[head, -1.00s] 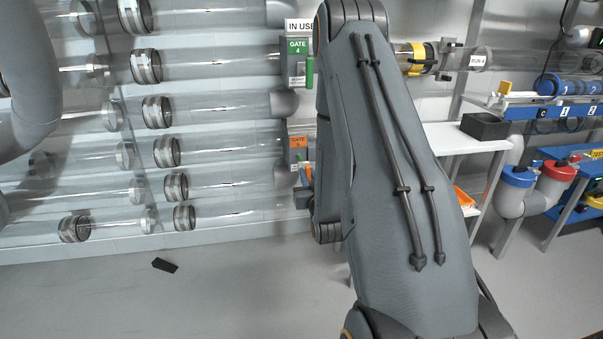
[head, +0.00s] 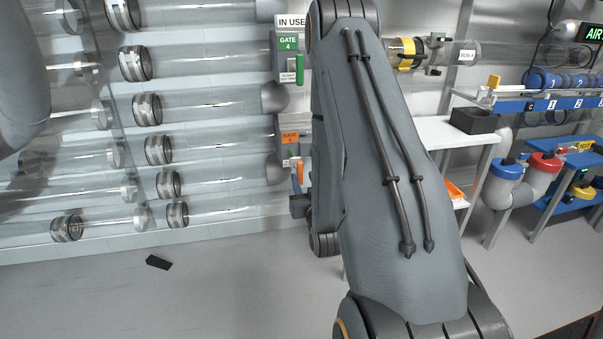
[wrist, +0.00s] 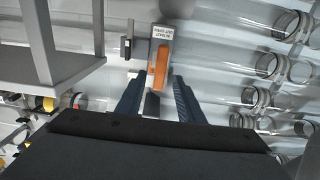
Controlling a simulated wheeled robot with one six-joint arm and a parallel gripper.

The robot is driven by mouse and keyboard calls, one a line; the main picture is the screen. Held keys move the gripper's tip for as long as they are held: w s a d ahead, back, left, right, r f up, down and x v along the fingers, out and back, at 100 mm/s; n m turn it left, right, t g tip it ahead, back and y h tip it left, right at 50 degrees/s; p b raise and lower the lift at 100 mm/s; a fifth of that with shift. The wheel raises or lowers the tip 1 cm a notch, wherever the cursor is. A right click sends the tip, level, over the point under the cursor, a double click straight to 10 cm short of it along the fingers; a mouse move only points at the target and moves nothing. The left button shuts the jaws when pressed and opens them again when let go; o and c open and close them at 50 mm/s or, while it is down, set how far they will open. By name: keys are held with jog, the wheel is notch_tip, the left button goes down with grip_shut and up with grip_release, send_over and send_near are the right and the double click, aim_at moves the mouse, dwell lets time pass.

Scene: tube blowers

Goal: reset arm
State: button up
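My arm (head: 385,170) fills the middle of the head view. In the wrist view the two blue fingers of my gripper (wrist: 157,98) are apart, with nothing seen held between them. An orange gate handle (wrist: 160,66) lies just ahead of the gap between the fingertips, and I cannot tell whether they touch it. In the head view this gate has an orange label (head: 290,138), and my gripper is mostly hidden behind my arm. Above it is the GATE 4 box (head: 287,43) with a green handle (head: 300,68) and an IN USE sign (head: 290,21).
Clear tubes with metal collars (head: 147,109) line the wall at left. A white bench (head: 445,133) with a black box (head: 474,120) stands at right, beside blue- and red-capped pipes (head: 507,168). A small black block (head: 158,262) lies on the open floor at left.

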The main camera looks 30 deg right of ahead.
jog(key=shift+v, duration=0.95)
